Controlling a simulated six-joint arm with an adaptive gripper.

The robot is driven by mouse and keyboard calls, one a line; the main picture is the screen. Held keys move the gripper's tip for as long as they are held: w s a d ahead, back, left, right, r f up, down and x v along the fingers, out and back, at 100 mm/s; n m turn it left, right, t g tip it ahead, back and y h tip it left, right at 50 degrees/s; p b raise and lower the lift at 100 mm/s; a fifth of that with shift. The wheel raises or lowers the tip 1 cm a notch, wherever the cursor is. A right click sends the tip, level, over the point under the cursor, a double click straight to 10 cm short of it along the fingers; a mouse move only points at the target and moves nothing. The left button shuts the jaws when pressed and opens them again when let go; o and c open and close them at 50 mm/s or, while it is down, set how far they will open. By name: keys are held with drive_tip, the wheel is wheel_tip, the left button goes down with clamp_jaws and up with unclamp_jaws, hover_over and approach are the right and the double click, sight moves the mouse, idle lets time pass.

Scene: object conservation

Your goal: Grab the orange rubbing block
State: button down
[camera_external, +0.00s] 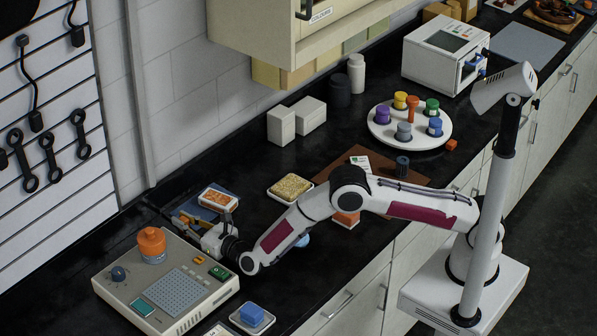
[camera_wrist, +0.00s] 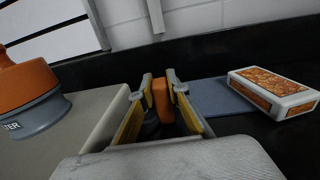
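An orange block (camera_wrist: 162,100) stands between the fingertips of my gripper (camera_wrist: 160,84) in the wrist view. The fingers have yellow inner pads, one on each side of the block. I cannot tell whether both pads press on it or a small gap is left. In the external view my gripper (camera_external: 213,238) is low over the counter, beside the grey control box, and the block between its fingers is mostly hidden there. Another orange block (camera_external: 346,218) lies farther right, partly behind my arm.
A box with an orange label (camera_wrist: 275,90) lies on a blue mat (camera_wrist: 218,96) to the right. A sponge tray (camera_external: 290,188) and a blue block (camera_external: 252,313) are nearby.

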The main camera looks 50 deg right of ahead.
sight(183, 219)
drive_tip(key=shift+r, duration=0.1)
idle(0.3)
drive_tip(key=shift+r, duration=4.9)
drive_tip(key=shift+a, duration=0.1)
